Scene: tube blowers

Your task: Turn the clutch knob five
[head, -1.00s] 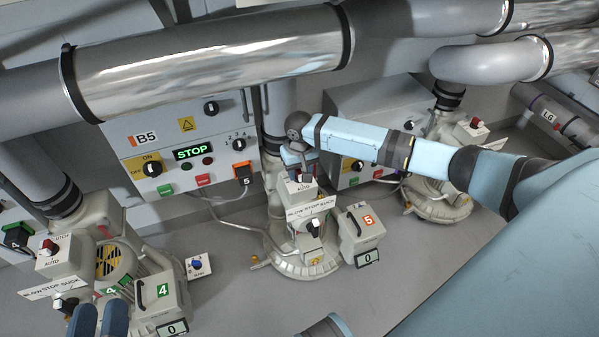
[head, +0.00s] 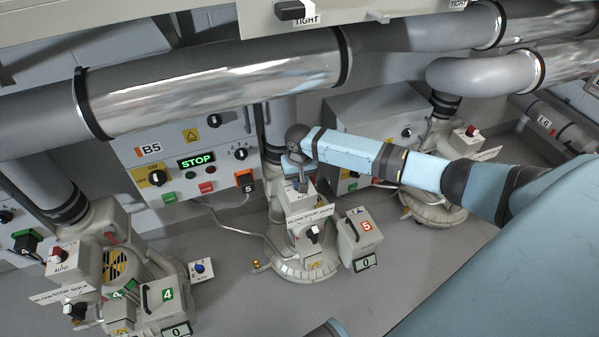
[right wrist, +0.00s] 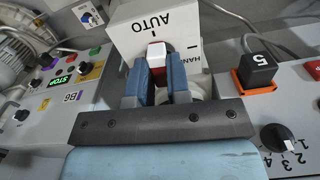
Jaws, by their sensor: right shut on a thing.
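The number five blower (head: 304,250) stands at the middle of the head view, with a white switch box (head: 303,199) on top. My right gripper (head: 299,184) reaches down to that box from above and covers its knob there. In the right wrist view the box (right wrist: 130,45) shows upside-down AUTO and HAND marks with ticks. The red and white clutch knob (right wrist: 156,54) stands between the two blue fingertips of my right gripper (right wrist: 157,75), which is shut on it. The knob's lower part is hidden by the fingers. My left gripper is not in view.
The B5 control box (head: 190,160), with a green STOP display, is on the wall behind. The number four blower (head: 115,265) stands at the left with its own red knob. A large silver pipe (head: 215,85) runs above. A counter box (head: 358,240) stands right of blower five.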

